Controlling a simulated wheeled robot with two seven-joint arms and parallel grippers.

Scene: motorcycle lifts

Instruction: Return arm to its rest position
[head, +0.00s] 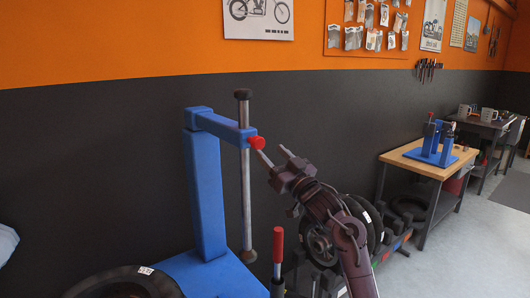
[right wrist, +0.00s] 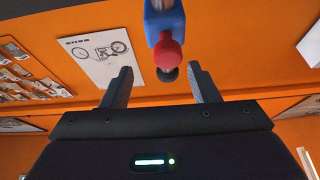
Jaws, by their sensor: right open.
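My right arm reaches up from the lower right in the head view. Its gripper (head: 273,155) is open, with the fingertips close to the red knob (head: 257,142) on the blue lift stand (head: 206,190). In the right wrist view the red knob (right wrist: 168,55) shows ahead and between the two open fingers (right wrist: 160,88) of that gripper. Nothing is held between them. I cannot tell whether a finger touches the knob. A vertical metal rod (head: 245,180) passes through the end of the blue arm. My left gripper is not in view.
A red-handled lever (head: 278,245) stands below, left of my right arm. Tyres (head: 362,222) lie behind the arm, and another tyre (head: 125,284) is at bottom left. A wooden workbench (head: 428,160) stands to the right. Grey floor (head: 470,240) is clear at the right.

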